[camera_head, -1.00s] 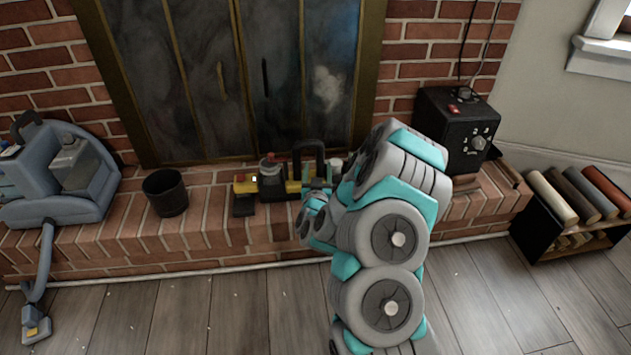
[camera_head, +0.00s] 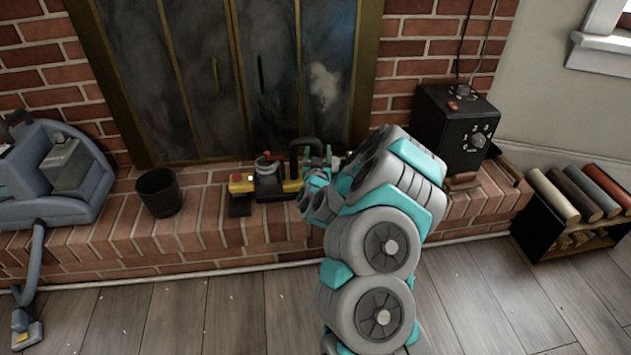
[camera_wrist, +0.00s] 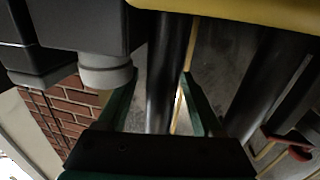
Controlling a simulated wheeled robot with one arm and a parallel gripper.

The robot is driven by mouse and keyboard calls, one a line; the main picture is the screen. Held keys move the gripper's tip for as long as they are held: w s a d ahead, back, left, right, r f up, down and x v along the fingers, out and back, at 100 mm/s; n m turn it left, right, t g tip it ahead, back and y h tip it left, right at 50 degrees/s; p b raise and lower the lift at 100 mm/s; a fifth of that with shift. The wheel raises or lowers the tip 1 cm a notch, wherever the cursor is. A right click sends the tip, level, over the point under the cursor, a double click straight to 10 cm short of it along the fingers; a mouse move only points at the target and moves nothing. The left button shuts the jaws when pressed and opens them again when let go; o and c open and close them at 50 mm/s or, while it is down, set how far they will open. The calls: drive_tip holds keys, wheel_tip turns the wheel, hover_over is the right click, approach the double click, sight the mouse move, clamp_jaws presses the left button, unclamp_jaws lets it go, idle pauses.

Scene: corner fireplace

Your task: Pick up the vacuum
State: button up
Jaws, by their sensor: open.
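The vacuum, which I take to be the small yellow and black machine (camera_head: 291,186) with a black handle, sits on the brick hearth in the head view. My gripper (camera_wrist: 160,76) is open at its handle. In the wrist view a black bar, seemingly the handle, runs between the two green fingers, with no clear contact on either side. A yellow part of the machine (camera_wrist: 235,12) fills the top of that view. In the head view my arm hides part of the gripper and the machine's right end.
A large grey-blue machine with a hose (camera_head: 60,205) stands at the hearth's left. A dark bucket (camera_head: 160,193) is left of the vacuum. A black box with dials (camera_head: 452,130) stands right, near a log rack (camera_head: 540,232). Fireplace doors (camera_head: 235,80) rise behind.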

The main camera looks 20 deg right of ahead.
clamp_jaws()
idle(0.6)
idle(0.8)
